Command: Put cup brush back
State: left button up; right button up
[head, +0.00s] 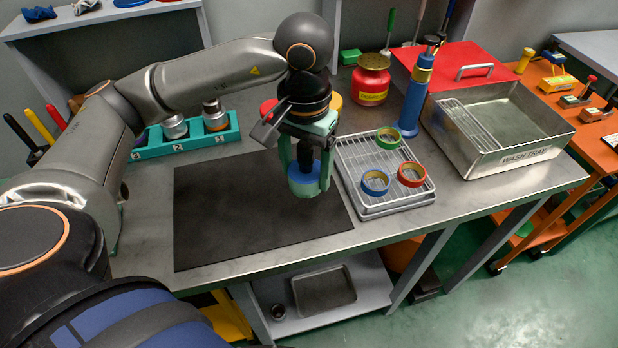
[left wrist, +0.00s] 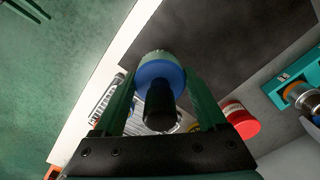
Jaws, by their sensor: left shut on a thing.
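My left gripper (head: 307,186) has green fingers pointing down, shut on the cup brush (head: 304,176), which has a blue round body and a black handle. It is over the right part of the black mat (head: 230,225); I cannot tell whether it touches the mat. In the left wrist view the cup brush (left wrist: 160,80) sits between the fingers, black handle toward the palm. A teal rack (head: 190,146) numbered 3, 2, 1 stands at the back left. A silver-topped tool (head: 175,128) and an orange-banded tool (head: 215,117) stand in it. My right gripper is not in view.
A wire rack (head: 350,160) with blue, red and green tape rings is right of the mat. A blue bottle (head: 415,100), a red can (head: 371,82) and a wash tray (head: 510,155) stand behind and right. The mat's left part is clear.

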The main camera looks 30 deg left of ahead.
pick_arm(q)
jog(key=w+f, duration=0.1)
jog(key=f, duration=0.1)
jog(key=w+a+f, duration=0.1)
jog(key=w, duration=0.1)
jog(key=w+a+f, duration=0.1)
jog(key=f, duration=0.1)
jog(key=shift+w+a+f, duration=0.15)
jog(key=shift+a+f, duration=0.1)
jog(key=shift+f, duration=0.1)
jog(key=shift+w+a+f, duration=0.1)
jog(key=shift+f, duration=0.8)
jog(key=shift+w+a+f, duration=0.1)
jog(key=shift+f, duration=0.75)
jog(key=shift+d, duration=0.1)
jog(key=shift+f, duration=0.15)
jog(key=o, duration=1.2)
jog(key=shift+r, duration=0.35)
notch_tip(320, 180, up, 12)
jog(key=shift+f, duration=0.15)
